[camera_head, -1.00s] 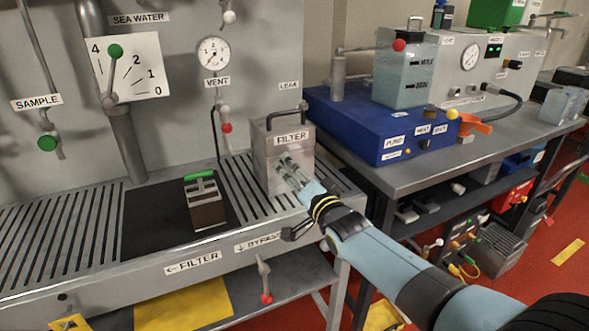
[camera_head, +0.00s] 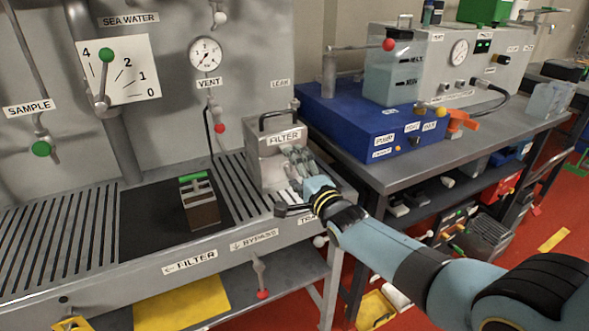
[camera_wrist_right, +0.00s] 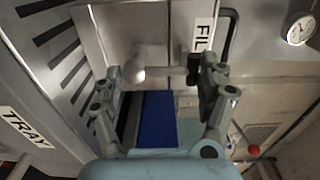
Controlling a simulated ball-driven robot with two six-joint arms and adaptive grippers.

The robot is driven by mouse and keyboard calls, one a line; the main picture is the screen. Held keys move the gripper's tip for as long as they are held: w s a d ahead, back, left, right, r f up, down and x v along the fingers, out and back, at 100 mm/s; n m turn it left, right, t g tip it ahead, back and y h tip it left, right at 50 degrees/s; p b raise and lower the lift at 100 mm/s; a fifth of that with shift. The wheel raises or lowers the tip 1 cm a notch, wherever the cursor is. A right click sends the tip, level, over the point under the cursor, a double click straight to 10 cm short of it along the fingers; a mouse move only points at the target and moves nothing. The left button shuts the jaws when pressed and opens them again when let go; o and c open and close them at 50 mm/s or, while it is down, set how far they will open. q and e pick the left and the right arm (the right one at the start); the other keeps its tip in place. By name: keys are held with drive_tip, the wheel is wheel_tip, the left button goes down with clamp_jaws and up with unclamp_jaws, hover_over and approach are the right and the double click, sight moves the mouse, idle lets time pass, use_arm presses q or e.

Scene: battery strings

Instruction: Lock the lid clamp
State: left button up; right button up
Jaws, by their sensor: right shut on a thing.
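The filter housing (camera_head: 262,168) is a grey metal box with a FILTER label and a dark lid handle (camera_head: 280,115). It stands at the right end of the slatted bench. My right gripper (camera_head: 294,158) is at the housing's right front side, below the label. In the right wrist view, my right gripper (camera_wrist_right: 160,78) has a pale bar with a round end, seemingly the lid clamp (camera_wrist_right: 140,74), between its fingertips, against the housing. The fingers hide the clamp in the head view, and its locked or unlocked position cannot be told. My left gripper is out of view.
A brown block with a green handle (camera_head: 198,202) stands on a dark mat (camera_head: 150,225) left of the housing. A blue unit (camera_head: 350,125) sits on the bench to the right. A red-tipped bypass lever (camera_head: 260,275) hangs below the front edge.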

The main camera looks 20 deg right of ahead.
drive_tip(key=shift+w+r, duration=0.25)
drive_tip(key=shift+r, duration=0.3)
drive_tip(key=o, duration=1.4)
drive_tip(key=shift+f, duration=0.1)
drive_tip(key=shift+s+f, duration=0.2)
drive_tip(key=shift+f, duration=0.05)
drive_tip(key=s, duration=1.2)
drive_tip(key=shift+d, duration=0.25)
